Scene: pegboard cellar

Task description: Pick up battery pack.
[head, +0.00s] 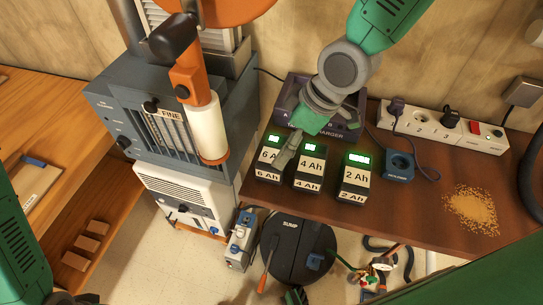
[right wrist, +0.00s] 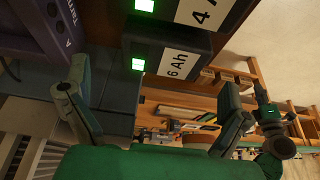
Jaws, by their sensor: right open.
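Three dark battery packs with white labels and lit green windows stand in a row on the brown bench: the 6 Ah pack (head: 267,164), the 4 Ah pack (head: 309,168) and the 2 Ah pack (head: 354,180). My right gripper (head: 288,150) points down over the 6 Ah and 4 Ah packs and partly hides them. In the right wrist view its two fingers (right wrist: 155,100) are spread apart with nothing held between them. The 6 Ah pack (right wrist: 172,50) shows ahead of the fingers, with the 4 Ah pack (right wrist: 200,14) beyond it. My left gripper is not clearly visible.
A purple charger (head: 347,128) stands behind the packs. A blue socket piece (head: 399,167) and white power strip (head: 440,127) lie to the right, beside spilled grains (head: 472,210). A grey-blue machine (head: 120,120) stands close on the left.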

